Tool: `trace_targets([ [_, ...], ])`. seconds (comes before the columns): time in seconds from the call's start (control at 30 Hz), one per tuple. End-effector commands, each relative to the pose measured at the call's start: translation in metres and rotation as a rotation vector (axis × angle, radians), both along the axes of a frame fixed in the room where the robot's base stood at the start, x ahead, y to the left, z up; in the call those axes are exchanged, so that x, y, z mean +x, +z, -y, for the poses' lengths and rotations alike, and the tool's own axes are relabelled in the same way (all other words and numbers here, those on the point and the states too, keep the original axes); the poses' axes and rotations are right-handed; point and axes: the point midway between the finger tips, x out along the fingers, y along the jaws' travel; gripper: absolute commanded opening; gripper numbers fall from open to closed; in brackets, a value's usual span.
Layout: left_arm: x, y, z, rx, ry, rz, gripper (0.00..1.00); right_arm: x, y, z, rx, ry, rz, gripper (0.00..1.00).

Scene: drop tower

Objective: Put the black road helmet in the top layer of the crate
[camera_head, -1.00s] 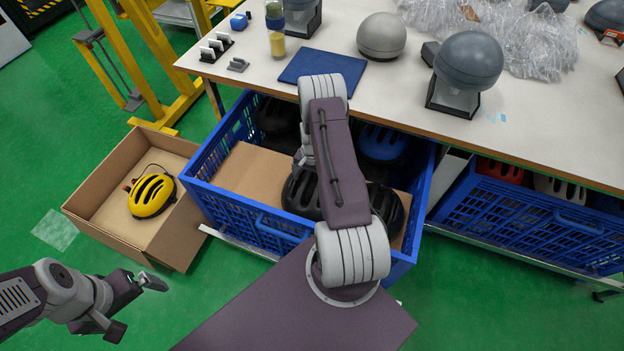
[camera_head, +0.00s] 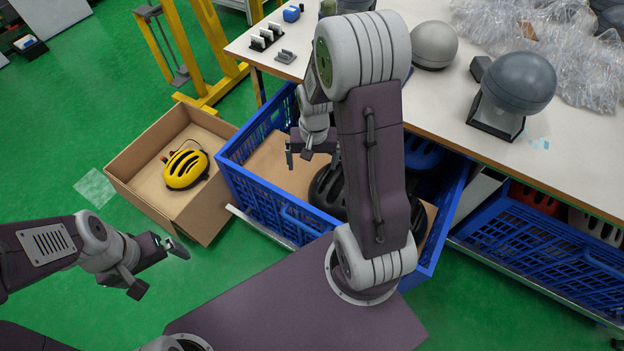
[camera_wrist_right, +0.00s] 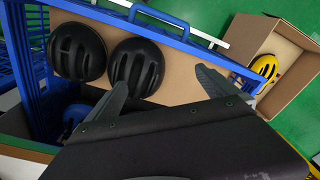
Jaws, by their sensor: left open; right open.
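The blue crate (camera_head: 262,193) stands half under the table, with a cardboard sheet (camera_head: 275,160) inside. In the right wrist view two black helmets (camera_wrist_right: 77,51) (camera_wrist_right: 136,68) lie side by side on the cardboard; I cannot tell which is the road helmet. One black helmet (camera_head: 326,192) shows in the head view, partly hidden by my right arm. A blue helmet (camera_head: 422,152) lies further back in the crate. My right gripper (camera_head: 312,155) is open and empty above the crate's left part. My left gripper (camera_head: 160,270) is open and empty over the floor at lower left.
A cardboard box (camera_head: 140,165) holding a yellow helmet (camera_head: 186,168) stands left of the crate. The table (camera_head: 455,110) overhangs the crate's back and carries grey domes (camera_head: 518,82) and clear plastic wrap. Another blue crate (camera_head: 540,245) stands at right. A yellow frame stands behind the box.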

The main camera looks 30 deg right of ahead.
Motion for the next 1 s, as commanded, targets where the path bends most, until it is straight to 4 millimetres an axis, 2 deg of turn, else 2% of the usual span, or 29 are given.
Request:
trace_targets([
  [0.03,0.0,0.0,0.0,0.0,0.0,0.0,1.0,-0.017,0.018,-0.028,-0.006,0.128,0.018,0.98],
  [0.1,0.0,0.0,0.0,0.0,0.0,0.0,1.0,-0.042,0.032,-0.056,-0.011,0.281,0.033,0.98],
  [0.2,0.0,0.0,0.0,0.0,0.0,0.0,1.0,-0.071,0.042,-0.078,-0.016,0.429,0.045,0.98],
  [0.33,0.0,0.0,0.0,0.0,0.0,0.0,1.0,-0.086,0.045,-0.087,-0.017,0.5,0.051,0.98],
  [0.6,0.0,0.004,0.0,0.0,0.0,0.0,1.0,-0.086,0.05,-0.086,-0.017,0.498,0.049,0.98],
  [0.67,0.0,0.016,0.0,0.0,0.0,0.0,1.0,-0.085,0.061,-0.086,-0.017,0.497,0.049,0.98],
  [0.73,0.0,0.037,0.0,0.0,0.0,0.0,1.0,-0.085,0.083,-0.086,-0.017,0.496,0.049,0.98],
  [0.9,0.0,0.104,0.0,0.0,0.0,0.001,1.0,-0.085,0.149,-0.086,-0.017,0.496,0.049,0.98],
  [1.0,0.001,0.118,0.0,0.0,0.0,0.001,1.0,-0.085,0.163,-0.086,-0.017,0.495,0.049,0.98],
])
